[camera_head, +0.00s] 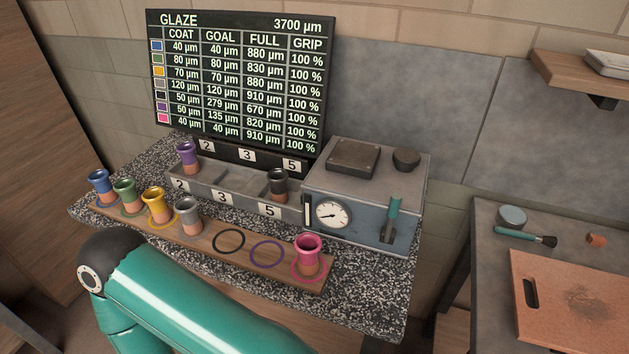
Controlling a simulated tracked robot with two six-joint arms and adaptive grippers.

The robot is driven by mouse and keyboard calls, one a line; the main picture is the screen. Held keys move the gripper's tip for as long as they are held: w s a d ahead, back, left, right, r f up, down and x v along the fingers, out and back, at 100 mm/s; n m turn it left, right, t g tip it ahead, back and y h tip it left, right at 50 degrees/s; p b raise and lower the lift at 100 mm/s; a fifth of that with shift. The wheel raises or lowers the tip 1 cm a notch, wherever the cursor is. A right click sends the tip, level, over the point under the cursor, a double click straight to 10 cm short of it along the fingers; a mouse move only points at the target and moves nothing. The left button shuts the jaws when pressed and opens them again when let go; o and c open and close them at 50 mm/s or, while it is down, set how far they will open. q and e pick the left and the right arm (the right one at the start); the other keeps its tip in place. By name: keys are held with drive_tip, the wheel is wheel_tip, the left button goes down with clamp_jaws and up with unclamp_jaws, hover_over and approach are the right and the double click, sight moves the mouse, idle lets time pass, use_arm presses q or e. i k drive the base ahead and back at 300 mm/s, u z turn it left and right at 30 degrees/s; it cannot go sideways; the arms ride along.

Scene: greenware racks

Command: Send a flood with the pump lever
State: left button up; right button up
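The pump lever (393,216) has a teal handle and stands up from a dark slot in the front right of the grey-blue pump box (356,231). A white round gauge (332,214) sits on the box's front. Left of the box is a grey trough (209,195) with compartments marked 2, 3 and 5. A purple-topped vase (187,157) stands at compartment 2 and a black-topped vase (278,184) at compartment 5. Compartment 3 looks empty. Neither gripper is in view; only a teal link of my arm crosses the lower left.
A wooden board (206,233) holds blue, green, yellow, grey and pink vases; its black ring (229,241) and purple ring (267,253) are empty. The GLAZE screen (240,80) reads 3700 µm, black coat 50, goal 279; purple coat 50, goal 135. A side table stands right.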

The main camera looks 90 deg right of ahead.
sight(396, 198)
drive_tip(key=z, duration=0.35)
drive_tip(key=k, duration=1.6)
drive_tip(key=z, duration=0.35)
